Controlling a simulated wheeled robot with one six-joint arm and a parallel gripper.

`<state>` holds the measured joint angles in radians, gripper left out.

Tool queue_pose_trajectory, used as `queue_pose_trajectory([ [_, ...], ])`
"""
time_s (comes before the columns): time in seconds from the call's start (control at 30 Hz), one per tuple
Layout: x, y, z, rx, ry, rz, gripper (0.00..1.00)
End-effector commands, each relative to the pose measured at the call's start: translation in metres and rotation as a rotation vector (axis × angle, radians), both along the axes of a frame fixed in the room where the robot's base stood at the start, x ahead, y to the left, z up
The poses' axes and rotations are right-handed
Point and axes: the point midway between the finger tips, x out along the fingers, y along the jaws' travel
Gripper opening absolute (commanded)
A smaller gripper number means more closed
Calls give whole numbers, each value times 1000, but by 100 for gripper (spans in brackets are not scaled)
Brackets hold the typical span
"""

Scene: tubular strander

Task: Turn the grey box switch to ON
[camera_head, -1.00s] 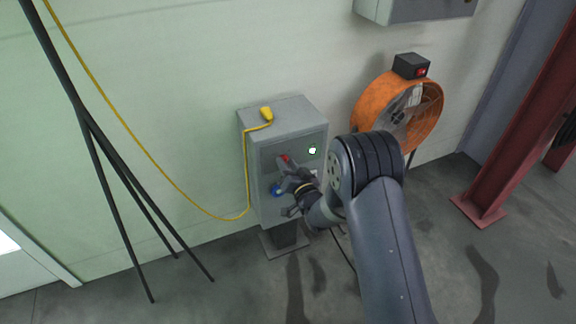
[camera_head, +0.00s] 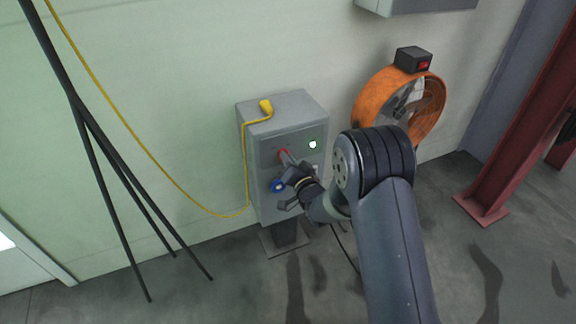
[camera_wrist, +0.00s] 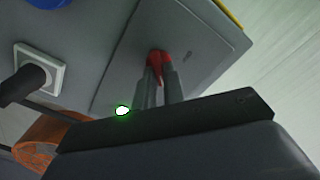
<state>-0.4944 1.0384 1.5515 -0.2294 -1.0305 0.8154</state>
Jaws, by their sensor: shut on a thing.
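The grey box (camera_head: 287,178) stands on a short post against the wall. Its front panel carries a red switch (camera_head: 283,154), a lit green-white lamp (camera_head: 312,145) and a blue round part (camera_head: 278,186). My gripper (camera_head: 289,160) is at the panel, shut on the red switch. In the wrist view, the fingers of my gripper (camera_wrist: 158,80) close around the red switch (camera_wrist: 157,60), partly hiding it. The green lamp (camera_wrist: 122,110) glows beside the fingers. The switch's labels are too small to read.
A yellow plug and cable (camera_head: 265,107) lie on the box top, and the cable runs up the wall. An orange fan (camera_head: 374,101) stands to the right. A plugged socket (camera_wrist: 40,72) sits on the box front.

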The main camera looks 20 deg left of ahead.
Motion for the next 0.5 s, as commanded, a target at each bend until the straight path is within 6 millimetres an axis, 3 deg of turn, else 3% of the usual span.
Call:
queue_pose_trajectory([
  [0.5,1,-1,0,83,68,-1,0],
])
